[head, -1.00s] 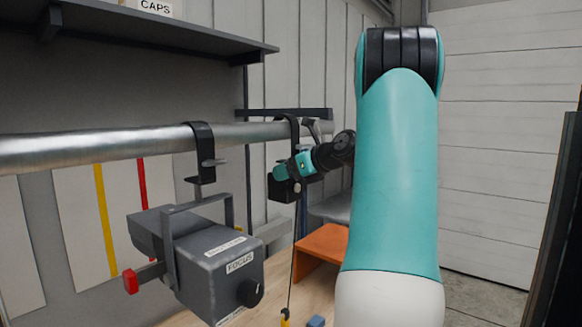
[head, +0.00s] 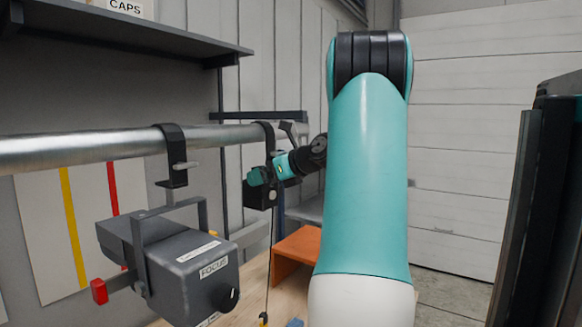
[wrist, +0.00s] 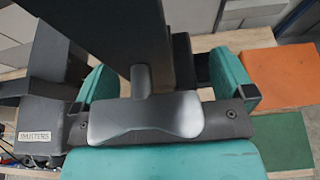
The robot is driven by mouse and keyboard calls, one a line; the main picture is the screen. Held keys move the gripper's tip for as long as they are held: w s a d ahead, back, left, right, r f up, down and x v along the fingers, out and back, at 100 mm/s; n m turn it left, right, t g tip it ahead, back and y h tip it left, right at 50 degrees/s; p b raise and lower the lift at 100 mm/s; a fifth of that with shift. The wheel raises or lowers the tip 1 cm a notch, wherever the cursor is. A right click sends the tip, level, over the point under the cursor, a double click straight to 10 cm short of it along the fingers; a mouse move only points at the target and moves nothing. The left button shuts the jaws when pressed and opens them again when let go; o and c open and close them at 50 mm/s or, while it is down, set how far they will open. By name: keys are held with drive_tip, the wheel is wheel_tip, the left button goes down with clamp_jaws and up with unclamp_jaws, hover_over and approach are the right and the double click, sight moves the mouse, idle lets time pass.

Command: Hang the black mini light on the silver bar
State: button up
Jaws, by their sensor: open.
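The black mini light (head: 258,196) is in the middle of the head view, with its black hook (head: 266,132) over the silver bar (head: 85,148). A thin cord hangs below it. My gripper (head: 268,174) is at the mini light, just under the bar, and partly covers it. In the wrist view, the two teal fingers of my gripper (wrist: 165,85) are open, one on either side. A dark upright part (wrist: 130,40) and a grey wing-shaped piece (wrist: 145,118) show between them. Whether the fingers touch the light cannot be told.
A larger grey lamp (head: 180,262) marked FOCUS hangs from the bar at left. A dark shelf (head: 120,32) is above. An orange stand (head: 297,250) is on the wooden surface behind my arm. A dark cabinet-like edge (head: 510,210) stands close at right.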

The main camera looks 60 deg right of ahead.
drive_tip(key=p+v, duration=0.3)
drive_tip(key=v, duration=1.3)
drive_tip(key=shift+s+r, duration=0.2)
drive_tip(key=shift+a+f, duration=0.1)
drive_tip(key=shift+a, duration=0.05)
